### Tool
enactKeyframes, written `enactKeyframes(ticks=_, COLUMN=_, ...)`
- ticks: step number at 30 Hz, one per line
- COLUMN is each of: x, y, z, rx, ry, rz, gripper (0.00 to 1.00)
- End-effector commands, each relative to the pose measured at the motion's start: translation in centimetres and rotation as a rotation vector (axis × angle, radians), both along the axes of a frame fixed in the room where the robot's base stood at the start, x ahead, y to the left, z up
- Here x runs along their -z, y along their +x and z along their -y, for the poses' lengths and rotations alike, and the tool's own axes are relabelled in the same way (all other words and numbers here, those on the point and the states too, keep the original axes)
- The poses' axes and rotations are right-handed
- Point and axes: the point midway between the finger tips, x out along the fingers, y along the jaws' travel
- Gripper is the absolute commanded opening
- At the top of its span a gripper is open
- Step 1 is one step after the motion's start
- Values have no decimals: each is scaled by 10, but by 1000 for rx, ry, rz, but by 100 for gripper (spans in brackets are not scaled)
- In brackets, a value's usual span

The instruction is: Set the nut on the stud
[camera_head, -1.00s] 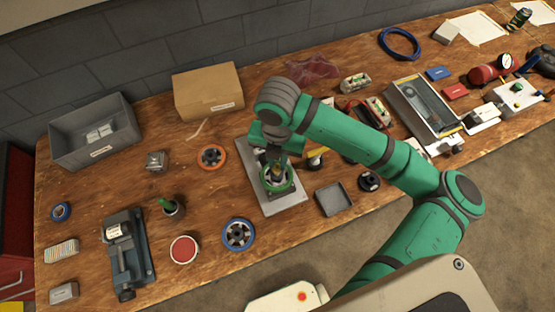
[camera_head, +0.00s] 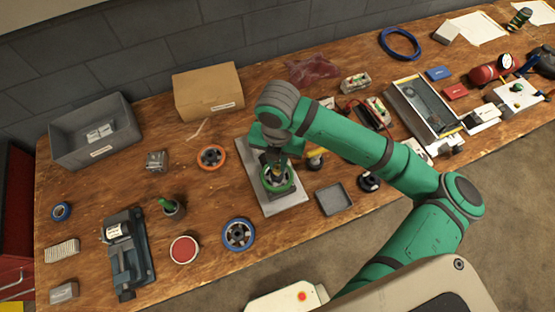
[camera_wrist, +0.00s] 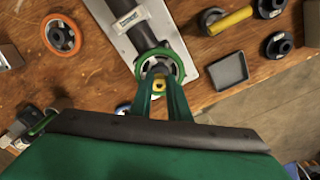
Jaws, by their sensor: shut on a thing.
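My gripper (camera_wrist: 159,90) points down over the grey base plate (camera_head: 292,198) at the middle of the bench. Its fingers are shut on a small yellowish nut (camera_wrist: 159,85), seen between the fingertips in the wrist view. A green ring-shaped wheel (camera_wrist: 173,62) lies on the plate around the place under the fingers; it also shows in the head view (camera_head: 290,184). The stud is hidden behind the nut and fingers, so I cannot tell whether the nut touches it.
An orange-rimmed wheel (camera_head: 211,158) and a blue-rimmed wheel (camera_head: 238,235) lie left of the plate. An empty grey tray (camera_head: 334,199) lies close on the right. Bare wood lies between the wheels.

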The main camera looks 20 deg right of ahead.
Motion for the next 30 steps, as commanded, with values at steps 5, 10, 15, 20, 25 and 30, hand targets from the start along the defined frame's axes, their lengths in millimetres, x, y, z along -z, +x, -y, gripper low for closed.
enactKeyframes(ticks=5, x=3, y=0, z=0, rx=0, ry=1, rz=-1, gripper=0)
enactKeyframes(ticks=10, x=7, y=0, z=0, rx=0, ry=0, rz=-1, gripper=0)
enactKeyframes(ticks=15, x=10, y=0, z=0, rx=0, ry=0, rz=-1, gripper=0)
enactKeyframes(ticks=20, x=13, y=0, z=0, rx=0, ry=-1, rz=-1, gripper=0)
enactKeyframes(ticks=25, x=16, y=0, z=0, rx=0, ry=0, rz=0, gripper=0)
enactKeyframes(ticks=30, x=18, y=0, z=0, rx=-1, ry=1, rz=-1, gripper=25)
